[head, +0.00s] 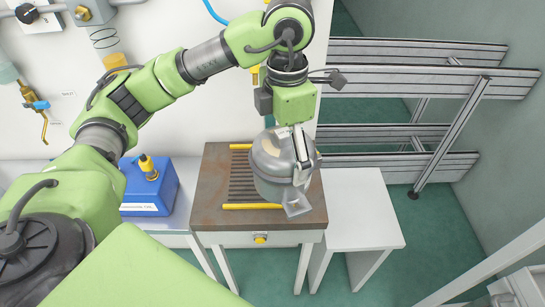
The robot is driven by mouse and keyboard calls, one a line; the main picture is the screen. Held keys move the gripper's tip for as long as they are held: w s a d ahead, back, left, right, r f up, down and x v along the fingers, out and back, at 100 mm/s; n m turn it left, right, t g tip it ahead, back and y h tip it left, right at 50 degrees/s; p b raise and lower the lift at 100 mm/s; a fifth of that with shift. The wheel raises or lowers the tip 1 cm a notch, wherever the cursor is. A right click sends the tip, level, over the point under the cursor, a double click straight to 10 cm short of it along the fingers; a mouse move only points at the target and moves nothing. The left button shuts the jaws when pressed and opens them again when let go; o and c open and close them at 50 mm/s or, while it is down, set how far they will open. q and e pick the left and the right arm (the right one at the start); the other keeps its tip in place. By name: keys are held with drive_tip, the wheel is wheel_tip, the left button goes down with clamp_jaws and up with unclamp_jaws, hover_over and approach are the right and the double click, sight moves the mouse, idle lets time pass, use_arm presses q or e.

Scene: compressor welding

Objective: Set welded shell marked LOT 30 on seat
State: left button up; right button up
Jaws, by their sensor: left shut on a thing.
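A grey, rounded welded shell (270,172) is over the brown-topped table in the head view. A small pale label shows on its upper side, but the LOT number is too small to read. My left gripper (300,160) comes down from above and is shut on the shell at its right side. I cannot tell whether the shell touches the tabletop or hangs just above it. My right gripper is not in view. No clearly marked seat shows; the slatted area (241,180) between yellow strips is partly hidden by the shell.
The brown tabletop (209,213) has yellow strips at its back and front. A blue box (150,190) stands to its left. A white side table (365,215) is empty at the right. Metal rails (400,90) stand behind it. Wall fittings hang at the left.

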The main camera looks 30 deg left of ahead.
use_arm(q)
drive_tip(key=shift+w+a, duration=0.15)
drive_tip(key=shift+w, duration=0.4)
drive_tip(key=shift+a, duration=0.35)
drive_tip(key=a, duration=0.2)
drive_tip(key=a+f+p, duration=0.1)
drive_tip(key=shift+w, duration=0.35)
drive_tip(key=a, duration=0.1)
drive_tip(key=w+a+f+p, duration=0.1)
drive_tip(key=w+a, duration=0.1)
drive_tip(key=shift+w+a+f, duration=0.25)
drive_tip(key=shift+f, duration=0.1)
drive_tip(key=w+a+f+p, duration=0.3)
drive_tip(key=a+f+p, duration=0.1)
drive_tip(key=f, duration=0.5)
drive_tip(key=shift+w+f, duration=0.15)
drive_tip(key=shift+f, duration=0.1)
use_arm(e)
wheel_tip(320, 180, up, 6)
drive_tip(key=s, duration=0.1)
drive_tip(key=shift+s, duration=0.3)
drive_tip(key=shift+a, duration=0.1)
